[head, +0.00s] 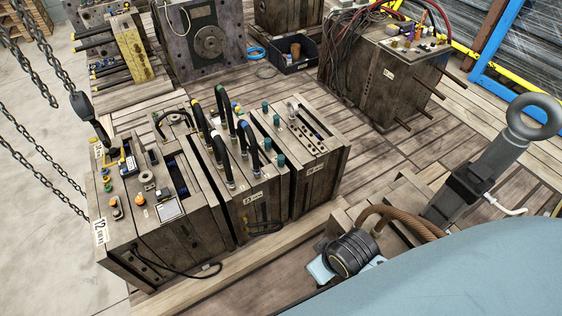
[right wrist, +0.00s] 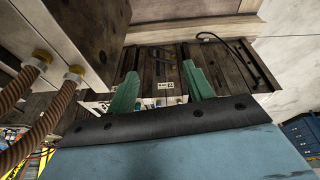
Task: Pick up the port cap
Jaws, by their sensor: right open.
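I cannot tell for certain which piece is the port cap. Small teal caps (head: 280,160) and orange caps (head: 140,199) sit on top of the mould blocks. My right gripper (right wrist: 161,82) shows in the right wrist view, its two green fingers spread apart and nothing visible between them. A small white label (right wrist: 165,86) on a dark mould block shows beyond the fingers. My left gripper is not in view.
Mould blocks with black handles (head: 225,140) stand on a wooden deck (head: 395,165). Brown hoses (right wrist: 20,85) and a block are at the left of the wrist view.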

